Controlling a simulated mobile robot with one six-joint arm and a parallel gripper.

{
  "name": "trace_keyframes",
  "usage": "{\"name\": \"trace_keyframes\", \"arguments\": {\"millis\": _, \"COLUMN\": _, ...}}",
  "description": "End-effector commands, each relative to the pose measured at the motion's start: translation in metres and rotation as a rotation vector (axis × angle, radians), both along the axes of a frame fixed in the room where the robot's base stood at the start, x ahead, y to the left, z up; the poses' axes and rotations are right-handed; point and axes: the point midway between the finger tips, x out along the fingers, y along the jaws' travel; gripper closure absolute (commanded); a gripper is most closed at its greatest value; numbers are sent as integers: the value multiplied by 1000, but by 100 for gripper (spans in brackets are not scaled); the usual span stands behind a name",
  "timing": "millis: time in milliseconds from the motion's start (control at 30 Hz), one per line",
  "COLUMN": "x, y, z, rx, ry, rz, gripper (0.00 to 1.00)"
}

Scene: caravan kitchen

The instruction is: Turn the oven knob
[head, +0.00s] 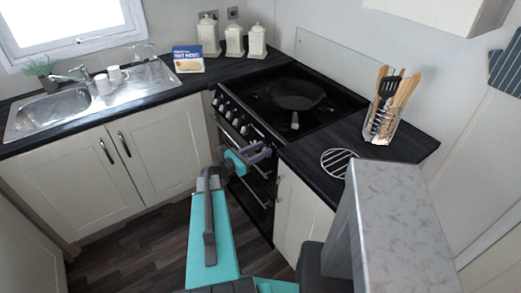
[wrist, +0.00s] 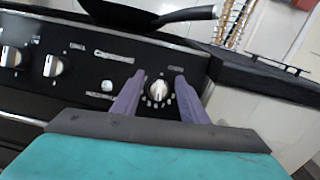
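The oven (head: 258,118) is black and stands in the corner run of the counter, with a row of silver knobs on its front panel. In the wrist view, one knob (wrist: 159,87) at the right end of the panel lies between the two purple fingers of my gripper (wrist: 160,75). The fingers are apart, one on each side of the knob, and I see gaps between them and it. I cannot tell how deep the fingertips reach. In the head view my gripper (head: 260,154) is at the oven's front right, and hides that knob.
A black pan (head: 297,96) sits on the hob, its handle pointing to the front. A utensil rack (head: 381,122) and a round wire trivet (head: 338,161) are on the right counter. Other knobs (wrist: 53,66) sit further left. A sink (head: 46,113) is at left.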

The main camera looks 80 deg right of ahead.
Motion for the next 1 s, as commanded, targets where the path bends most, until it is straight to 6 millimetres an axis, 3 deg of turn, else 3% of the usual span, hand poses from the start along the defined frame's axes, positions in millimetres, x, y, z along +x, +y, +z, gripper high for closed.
{"name": "trace_keyframes", "arguments": {"millis": 167, "x": 0, "y": 0, "z": 0, "rx": 0, "ry": 0, "rz": 0, "gripper": 60}}
{"name": "trace_keyframes", "arguments": {"millis": 400, "x": 0, "y": 0, "z": 0, "rx": 0, "ry": 0, "rz": -1, "gripper": 99}}
{"name": "trace_keyframes", "arguments": {"millis": 1000, "x": 0, "y": 0, "z": -3, "rx": -68, "ry": -62, "rz": -44, "gripper": 99}}
